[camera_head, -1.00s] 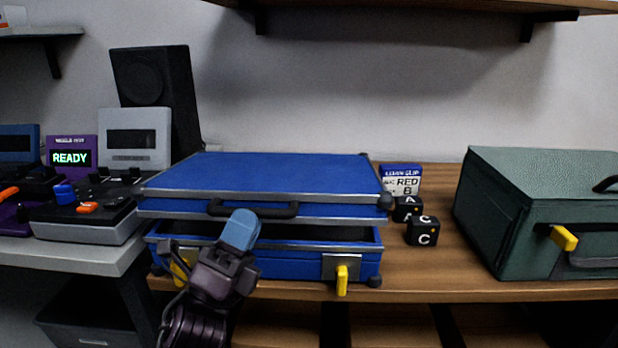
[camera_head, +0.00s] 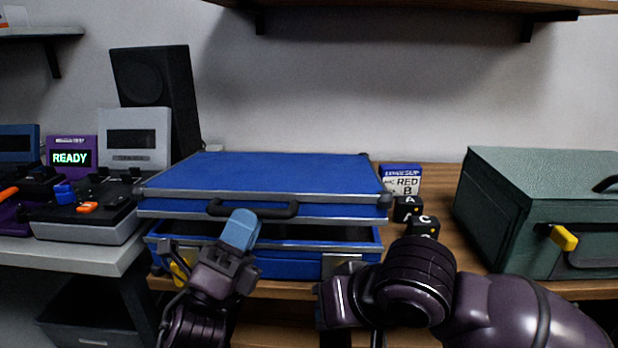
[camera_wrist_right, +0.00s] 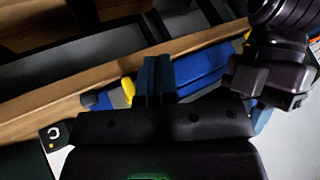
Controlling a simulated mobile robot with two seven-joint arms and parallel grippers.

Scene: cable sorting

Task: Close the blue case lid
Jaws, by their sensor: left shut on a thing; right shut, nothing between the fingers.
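The blue case (camera_head: 300,262) sits on the wooden bench, with its blue lid (camera_head: 270,172) lowered most of the way. A dark gap shows between lid and base along the front. My left gripper (camera_head: 239,232) is shut at the black lid handle (camera_head: 300,210), its blue fingertips over the handle's left part. My right gripper's fingers are hidden behind its own wrist in the head view. In the right wrist view my right gripper (camera_wrist_right: 154,78) is shut and empty, close to the case front and a yellow latch (camera_wrist_right: 128,90). The left yellow latch (camera_head: 180,272) shows beside my left gripper.
A green case (camera_head: 510,235) with a yellow latch stands at the right. Devices (camera_head: 85,222) and a black speaker (camera_head: 155,100) are at the left. A shelf hangs above.

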